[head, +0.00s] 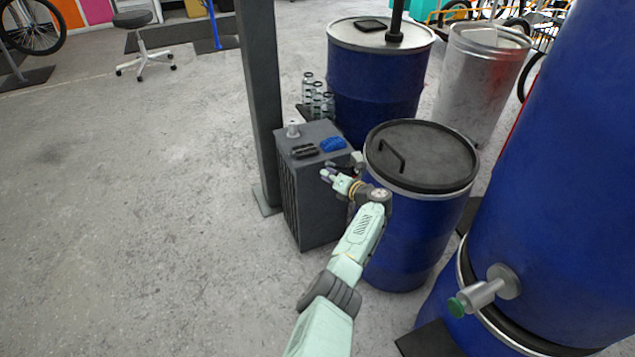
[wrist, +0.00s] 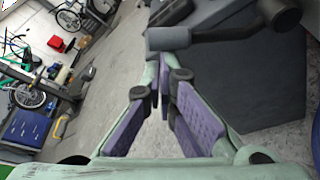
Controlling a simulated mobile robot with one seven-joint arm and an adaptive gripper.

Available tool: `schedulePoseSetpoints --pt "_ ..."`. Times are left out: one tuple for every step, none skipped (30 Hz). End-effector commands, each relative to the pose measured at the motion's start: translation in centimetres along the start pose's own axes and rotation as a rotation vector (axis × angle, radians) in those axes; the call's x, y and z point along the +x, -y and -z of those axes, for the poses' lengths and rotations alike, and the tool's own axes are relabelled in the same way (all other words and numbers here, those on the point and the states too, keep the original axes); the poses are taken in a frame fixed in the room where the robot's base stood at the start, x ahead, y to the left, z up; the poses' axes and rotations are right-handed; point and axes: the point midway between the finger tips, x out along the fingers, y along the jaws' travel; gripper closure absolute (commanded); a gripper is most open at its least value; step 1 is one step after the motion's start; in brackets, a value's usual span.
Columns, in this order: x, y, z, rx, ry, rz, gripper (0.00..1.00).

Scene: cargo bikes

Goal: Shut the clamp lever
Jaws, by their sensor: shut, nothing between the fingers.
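The clamp lever (wrist: 215,35) shows in the wrist view as a dark grey bar with a blocky end and a rounded joint at the right. In the head view a small grey part of the lever (head: 357,157) shows beside the drum's rim, partly hidden by my arm. My gripper (head: 328,174) is shut and empty, left of the drum in front of the grey box. In the wrist view its purple-padded fingertips (wrist: 165,72) are just below the lever's blocky end; I cannot tell whether they touch.
A grey box (head: 315,215) stands close left of the drum, with a dark object and a blue object (head: 333,144) on top. A grey post (head: 261,100) rises behind it. A large blue tank (head: 560,200) with a tap stands right.

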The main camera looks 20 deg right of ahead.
Motion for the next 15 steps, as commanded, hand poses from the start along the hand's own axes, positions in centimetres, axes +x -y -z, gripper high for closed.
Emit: schedulePoseSetpoints --pt "-0.3 0.0 -1.0 0.045 0.004 -0.016 1.00" --pt "-0.4 -0.1 -1.3 0.071 0.004 -0.026 1.00" --pt "-0.6 -0.1 -1.7 0.107 0.004 -0.037 1.00" --pt "-0.7 -0.1 -1.9 0.131 0.004 -0.046 1.00" --pt "-0.8 -0.2 -2.1 0.158 0.003 -0.056 1.00" --pt "-0.9 -0.3 -2.5 0.190 0.003 -0.067 1.00" --pt "-1.0 -0.3 -2.7 0.214 0.004 -0.074 1.00" --pt "-1.1 -0.4 -2.9 0.238 0.003 -0.083 1.00" --pt "-1.1 -0.5 -3.1 0.267 0.002 -0.094 1.00" --pt "-1.2 -0.6 -3.3 0.279 0.002 -0.097 1.00" --pt "-1.2 -0.6 -3.4 0.274 0.001 -0.096 1.00" --pt "-1.3 -0.7 -3.6 0.272 0.002 -0.095 1.00" --pt "-1.4 -0.7 -3.8 0.271 0.002 -0.095 1.00" --pt "-1.4 -0.7 -4.0 0.271 0.001 -0.094 1.00" --pt "-1.5 -0.8 -4.1 0.270 0.001 -0.094 1.00"
